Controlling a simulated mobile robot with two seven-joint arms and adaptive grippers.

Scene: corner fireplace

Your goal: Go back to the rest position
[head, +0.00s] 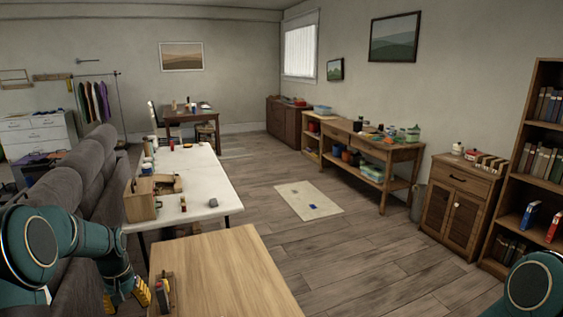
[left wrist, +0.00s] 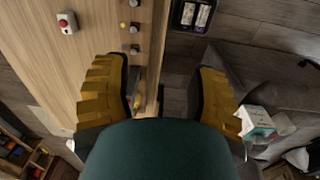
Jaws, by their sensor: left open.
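My left gripper (head: 128,297) has yellow ridged fingers and hangs low beside the left edge of the near wooden table (head: 225,265). In the left wrist view the fingers of my left gripper (left wrist: 162,98) stand wide apart with nothing held between them. The table edge runs between them in that picture; I cannot tell how close they are to it. My right arm shows only as a teal joint at the lower right of the head view, and its gripper is out of the picture.
A small upright item (head: 162,292) stands at the near table's left edge. A grey sofa (head: 75,175) is close on the left. The wrist view shows a red-buttoned device (left wrist: 66,23) and a dark case (left wrist: 190,15). Open floor (head: 340,250) lies right of the tables.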

